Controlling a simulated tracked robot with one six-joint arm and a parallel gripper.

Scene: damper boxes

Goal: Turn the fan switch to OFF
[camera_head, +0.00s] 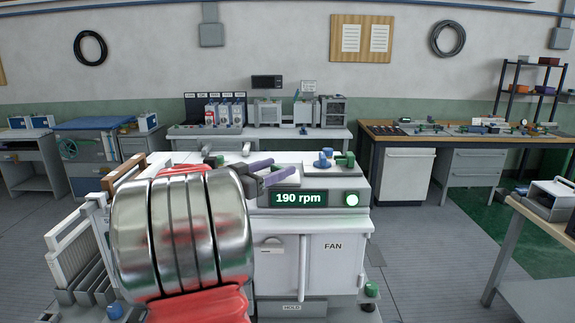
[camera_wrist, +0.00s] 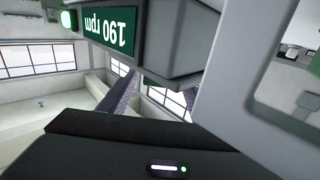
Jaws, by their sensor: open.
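A pale cabinet marked FAN (camera_head: 333,258) stands in front of me in the head view. Its green display (camera_head: 298,198) reads 190 rpm, with a lit round lamp (camera_head: 351,199) beside it. The display also shows upside down in the wrist view (camera_wrist: 122,28). My gripper (camera_head: 284,167) is open and empty, with purple fingers above the cabinet top, left of the display's middle. A blue knob (camera_head: 323,160) and a green knob (camera_head: 346,160) stand on the top, right of the fingers. No switch marked OFF is readable, and my arm hides the cabinet's left part.
White upright panels (camera_head: 72,245) stand at the cabinet's left. A bench with several boxes (camera_head: 300,131) is behind it. A wooden-topped workbench (camera_head: 455,134) is at back right, and another table (camera_head: 545,215) is at the right edge. The floor between is clear.

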